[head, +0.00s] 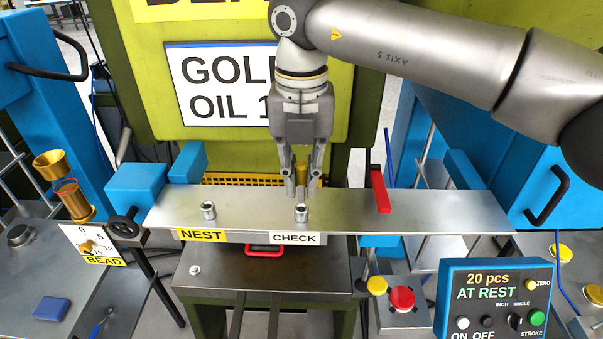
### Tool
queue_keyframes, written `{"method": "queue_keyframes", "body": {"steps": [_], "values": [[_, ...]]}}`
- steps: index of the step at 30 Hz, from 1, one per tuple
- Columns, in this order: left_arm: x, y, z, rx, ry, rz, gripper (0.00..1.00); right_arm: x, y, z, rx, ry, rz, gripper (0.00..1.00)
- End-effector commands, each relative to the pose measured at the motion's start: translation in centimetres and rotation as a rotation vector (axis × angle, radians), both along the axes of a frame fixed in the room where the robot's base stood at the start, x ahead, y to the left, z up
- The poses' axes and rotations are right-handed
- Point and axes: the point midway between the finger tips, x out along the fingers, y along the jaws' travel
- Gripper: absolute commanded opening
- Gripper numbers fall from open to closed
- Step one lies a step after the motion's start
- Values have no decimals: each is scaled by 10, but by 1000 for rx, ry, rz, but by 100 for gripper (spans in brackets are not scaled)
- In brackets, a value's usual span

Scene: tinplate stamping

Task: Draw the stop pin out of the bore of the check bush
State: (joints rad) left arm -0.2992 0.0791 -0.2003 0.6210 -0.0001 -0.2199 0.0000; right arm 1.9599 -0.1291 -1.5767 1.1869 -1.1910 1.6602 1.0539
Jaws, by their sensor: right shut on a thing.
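The check bush (301,214) is a small grey metal ring standing on the steel plate, above the label CHECK. My right gripper (302,190) points straight down just above and behind it in the picture. Its fingers are shut on the stop pin, a thin grey piece that barely shows between the fingertips. I cannot tell whether the pin's lower end is in the bore of the bush. A similar bush, the nest bush (208,211), stands on the left above the label NEST. My left gripper is not in view.
The steel plate (255,207) is mostly clear. A red upright handle (380,190) stands right of the gripper. The green press (345,100) rises behind. A control box (495,297) and a red button (402,298) are at the lower right. A brass funnel (49,163) is at the left.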

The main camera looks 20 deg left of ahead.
Motion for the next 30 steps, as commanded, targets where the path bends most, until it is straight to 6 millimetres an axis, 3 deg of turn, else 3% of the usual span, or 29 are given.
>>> {"method": "queue_keyframes", "body": {"steps": [11, 24, 30], "values": [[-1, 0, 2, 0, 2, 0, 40, 0, 0, 3, 0, 0, 0, 0], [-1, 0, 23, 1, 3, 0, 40, 0, 0, 36, 0, 0, -1, 0], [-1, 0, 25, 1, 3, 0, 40, 0, 0, 41, 0, 0, 0, 0]]}}
